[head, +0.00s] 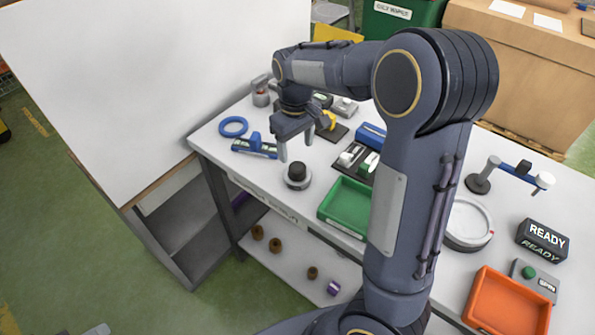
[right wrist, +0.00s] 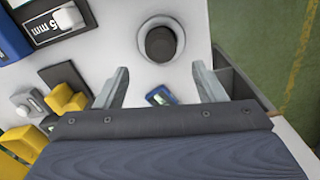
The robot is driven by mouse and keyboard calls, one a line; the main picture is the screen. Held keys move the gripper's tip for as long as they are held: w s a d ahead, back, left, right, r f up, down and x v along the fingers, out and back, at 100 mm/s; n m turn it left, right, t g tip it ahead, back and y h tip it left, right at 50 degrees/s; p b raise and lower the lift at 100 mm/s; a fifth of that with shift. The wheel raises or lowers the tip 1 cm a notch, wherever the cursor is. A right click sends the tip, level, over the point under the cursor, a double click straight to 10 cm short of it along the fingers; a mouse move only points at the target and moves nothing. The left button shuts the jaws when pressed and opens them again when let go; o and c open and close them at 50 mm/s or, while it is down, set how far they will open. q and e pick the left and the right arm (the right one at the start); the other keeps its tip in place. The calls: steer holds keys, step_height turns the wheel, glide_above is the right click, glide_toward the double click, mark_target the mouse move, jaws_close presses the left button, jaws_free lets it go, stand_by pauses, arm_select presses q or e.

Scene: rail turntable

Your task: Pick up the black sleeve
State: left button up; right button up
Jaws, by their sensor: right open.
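The black sleeve (head: 297,171) is a short dark cylinder standing upright on a round grey base (head: 297,182) near the table's front edge. In the right wrist view the sleeve (right wrist: 161,43) shows from above, with the base around it. My right gripper (head: 296,143) is open and empty, above the table and just behind the sleeve. In the right wrist view the sleeve lies ahead of my two spread fingertips (right wrist: 160,82), roughly centred between them. No contact shows. My left gripper is in neither view.
A blue ring (head: 233,126) and a blue tool (head: 255,148) lie left of the sleeve. A green tray (head: 347,205) stands to its right. A white panel (head: 150,80) rises at the left. Further right are a round dish (head: 470,222), a READY sign (head: 543,239) and an orange tray (head: 507,302).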

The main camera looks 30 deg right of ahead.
mark_target(297, 166)
steer(key=f, duration=0.7)
steer(key=shift+s+p, duration=0.3)
steer(key=shift+s, duration=0.05)
steer(key=c, duration=1.2)
steer(key=shift+r, duration=0.1)
steer(key=shift+c, duration=0.2)
